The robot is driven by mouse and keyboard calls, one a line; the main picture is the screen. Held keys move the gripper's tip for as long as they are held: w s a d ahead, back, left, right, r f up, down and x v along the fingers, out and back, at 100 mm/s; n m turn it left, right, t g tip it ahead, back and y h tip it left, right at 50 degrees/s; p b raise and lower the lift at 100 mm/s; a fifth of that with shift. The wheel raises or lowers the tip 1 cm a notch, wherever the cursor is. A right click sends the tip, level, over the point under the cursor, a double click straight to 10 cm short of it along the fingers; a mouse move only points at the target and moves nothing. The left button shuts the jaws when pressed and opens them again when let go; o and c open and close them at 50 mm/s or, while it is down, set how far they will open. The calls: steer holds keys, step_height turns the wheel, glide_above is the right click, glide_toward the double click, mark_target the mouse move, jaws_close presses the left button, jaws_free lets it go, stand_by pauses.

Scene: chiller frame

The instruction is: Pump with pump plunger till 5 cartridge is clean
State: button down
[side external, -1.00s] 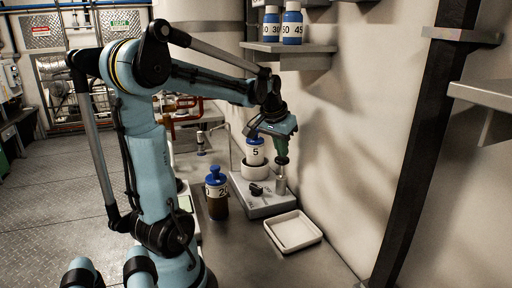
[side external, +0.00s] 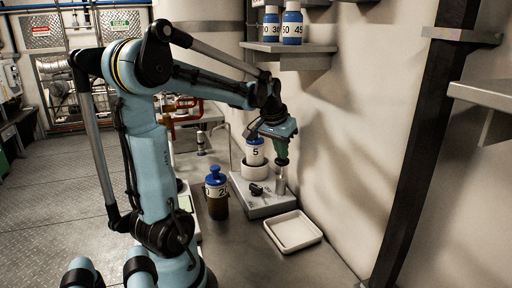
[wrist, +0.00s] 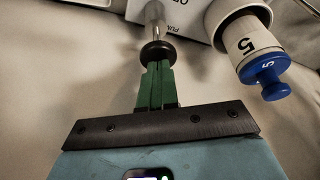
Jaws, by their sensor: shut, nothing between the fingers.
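The cartridge marked 5 (side external: 255,152), white with a blue cap, stands in a round white holder (side external: 255,171) at the pump unit. It also shows in the wrist view (wrist: 251,48), at the upper right. The pump plunger has a dark round knob (wrist: 158,51) on a metal rod (wrist: 155,18); its metal barrel (side external: 280,186) stands on the pump base (side external: 264,207). My gripper (side external: 282,160) is shut and empty above the plunger. In the wrist view its green fingers (wrist: 156,72) meet at the knob; I cannot tell whether they touch it.
A blue-capped bottle of brown liquid (side external: 216,196) stands left of the pump base. An empty white tray (side external: 293,232) lies in front on the bench. A shelf with blue-and-white bottles (side external: 292,27) hangs above. The wall is close on the right.

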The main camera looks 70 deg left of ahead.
steer(key=shift+f, duration=1.3)
steer(key=shift+r, duration=3.55)
steer(key=s+d+f+m+t+h, duration=0.1)
steer(key=s+d+f+m+t, duration=0.1)
steer(key=d, duration=1)
steer(key=s+d+f+m+t+h, duration=0.1)
steer(key=d+f+m, duration=0.3)
steer(key=d, duration=0.8)
steer(key=shift+s+d+f+t, duration=0.2)
steer(key=shift+s+t, duration=0.2)
